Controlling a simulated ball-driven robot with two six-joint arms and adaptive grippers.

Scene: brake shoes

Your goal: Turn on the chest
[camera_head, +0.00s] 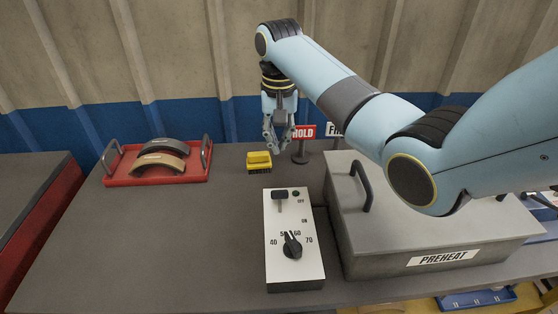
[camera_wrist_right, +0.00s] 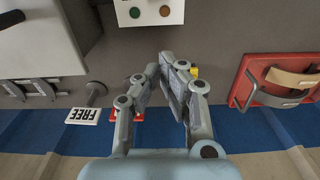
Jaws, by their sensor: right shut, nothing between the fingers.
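The grey chest (camera_head: 430,225) labelled PREHEAT stands at the right with its lid down, partly hidden by my right arm; its corner shows in the right wrist view (camera_wrist_right: 45,40). Left of it lies a white control panel (camera_head: 280,258). My left gripper is not in view.
A yellow brush (camera_head: 259,160) lies between the gripper and panel. HOLD (camera_head: 303,132) and FREE (camera_wrist_right: 82,116) signs stand close on the right. A red tray (camera_head: 118,178) with two brake shoes (camera_head: 160,160) is at the left. The table's left front is clear.

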